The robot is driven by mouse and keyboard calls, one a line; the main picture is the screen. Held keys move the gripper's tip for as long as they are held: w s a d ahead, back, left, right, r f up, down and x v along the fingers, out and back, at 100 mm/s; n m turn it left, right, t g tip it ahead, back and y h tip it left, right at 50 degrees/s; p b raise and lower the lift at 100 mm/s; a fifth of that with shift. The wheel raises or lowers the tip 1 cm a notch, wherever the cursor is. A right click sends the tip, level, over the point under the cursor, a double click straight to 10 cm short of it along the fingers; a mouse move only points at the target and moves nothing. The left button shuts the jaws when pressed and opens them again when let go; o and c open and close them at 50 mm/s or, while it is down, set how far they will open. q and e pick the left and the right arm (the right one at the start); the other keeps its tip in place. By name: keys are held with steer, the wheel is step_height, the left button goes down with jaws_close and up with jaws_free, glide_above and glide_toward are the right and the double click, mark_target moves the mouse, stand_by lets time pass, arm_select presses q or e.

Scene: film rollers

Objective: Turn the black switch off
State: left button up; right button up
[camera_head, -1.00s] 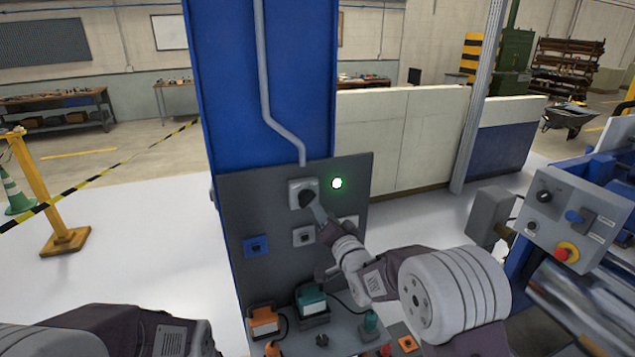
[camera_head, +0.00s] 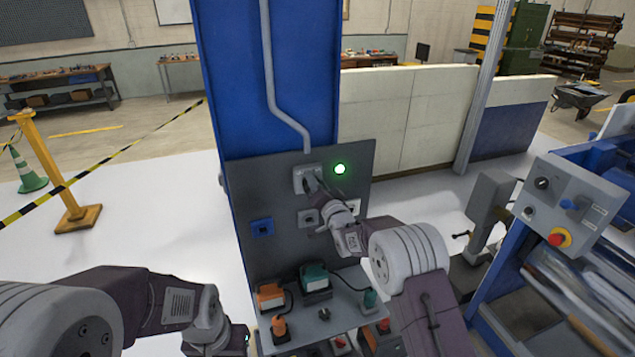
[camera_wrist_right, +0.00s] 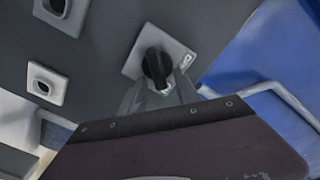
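The black switch (camera_wrist_right: 157,68) is a knob on a light grey square plate (camera_wrist_right: 181,54), fixed to the dark panel. In the head view the plate (camera_head: 301,174) sits at the panel's upper part, with the knob mostly hidden behind my right gripper (camera_head: 317,186). In the right wrist view my right gripper (camera_wrist_right: 160,84) is open, its fingertips on either side of the knob's lower part. I cannot tell whether they touch it. A round green light (camera_head: 340,169) glows right of the switch. My left arm is at lower left; its fingers do not show.
A blue socket (camera_head: 262,227) and a grey socket (camera_head: 308,218) are on the panel below the switch. A shelf below holds orange (camera_head: 270,297) and teal (camera_head: 315,277) devices. A control box with a red button (camera_head: 559,238) stands at right. A grey pipe runs down the blue column (camera_head: 230,80).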

jaws_close()
steer(key=shift+s+a+f+n+b, duration=0.1)
steer(key=shift+a+n+b, duration=0.3)
steer(key=shift+n+b, duration=2.7)
steer(key=shift+s+a+f+n+b, duration=0.15)
steer(key=shift+a+n+b, duration=0.3)
steer(key=shift+n+b, duration=2.6)
steer(key=shift+s+a+r+n+b, duration=0.1)
steer(key=shift+a+n+b, duration=0.3)
steer(key=shift+n+b, duration=2.7)
steer(key=shift+b, duration=0.55)
jaws_free()
steer(key=shift+s, duration=0.15)
